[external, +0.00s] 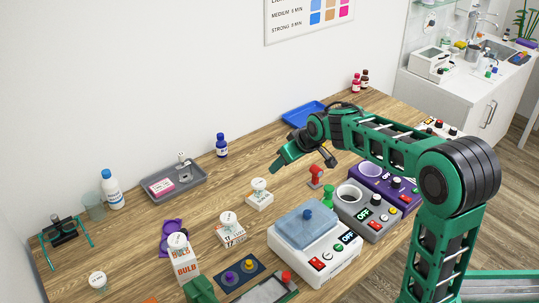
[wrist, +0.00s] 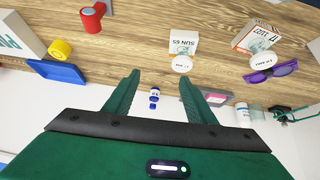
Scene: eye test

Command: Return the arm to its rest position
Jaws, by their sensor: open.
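My green arm rises from the lower right of the external view, bends at a large black joint and reaches left over the wooden table (external: 130,235). My gripper (external: 302,164) is at its end, in the air above the back half of the table. In the wrist view my gripper (wrist: 157,80) shows two green fingers spread apart with nothing held between them. A small blue-and-white bottle (wrist: 154,96) shows in the gap, farther off near the wall. The wrist view looks upside down, with the table at the top.
A red object (external: 316,176), a blue tray (external: 303,113) and a blue bottle (external: 222,146) are nearby. A grey tray (external: 196,188) lies left.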

